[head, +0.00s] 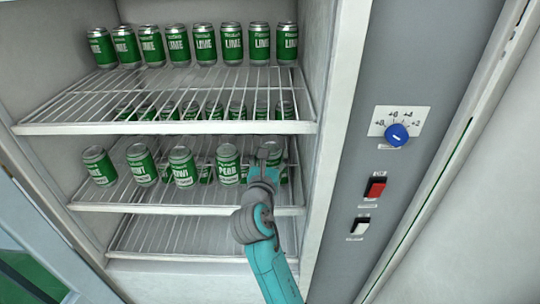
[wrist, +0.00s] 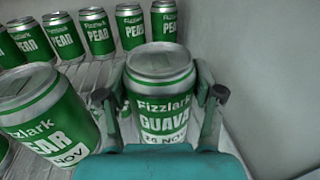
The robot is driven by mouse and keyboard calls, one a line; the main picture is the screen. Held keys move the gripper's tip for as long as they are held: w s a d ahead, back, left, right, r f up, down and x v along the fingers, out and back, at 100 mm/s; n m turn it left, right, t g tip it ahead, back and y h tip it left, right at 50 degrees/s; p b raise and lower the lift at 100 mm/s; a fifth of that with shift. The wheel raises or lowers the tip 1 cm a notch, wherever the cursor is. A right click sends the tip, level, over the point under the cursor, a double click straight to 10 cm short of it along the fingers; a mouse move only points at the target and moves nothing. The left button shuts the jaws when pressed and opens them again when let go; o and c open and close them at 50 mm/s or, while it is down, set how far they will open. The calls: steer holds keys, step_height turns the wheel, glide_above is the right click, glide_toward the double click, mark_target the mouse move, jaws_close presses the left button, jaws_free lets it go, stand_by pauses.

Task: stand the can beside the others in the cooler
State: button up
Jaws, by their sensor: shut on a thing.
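My gripper (wrist: 162,100) is shut on a green and silver can (wrist: 163,90) labelled "Fizzlark GUAVA", with one finger on each side. The held can looks upright; I cannot tell whether its base touches the shelf. In the head view my gripper (head: 266,165) reaches into the right end of the cooler's middle shelf (head: 190,208), partly hiding the can. A "PEAR" can (head: 228,163) stands just left of it and also shows in the wrist view (wrist: 50,120). More "PEAR" cans (wrist: 102,30) stand in a row behind.
The cooler's right inner wall (wrist: 265,60) is close to my gripper. The upper shelf (head: 170,128) holds a row of "LIME" cans (head: 205,44) and sits above my arm. The lowest shelf (head: 180,235) looks empty. A panel with a blue dial (head: 397,135) is outside on the right.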

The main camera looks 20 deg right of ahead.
steer(key=o, duration=1.6)
steer(key=shift+f, duration=0.1)
steer(key=shift+r, duration=0.2)
steer(key=v, duration=1.2)
steer(key=shift+f, duration=0.1)
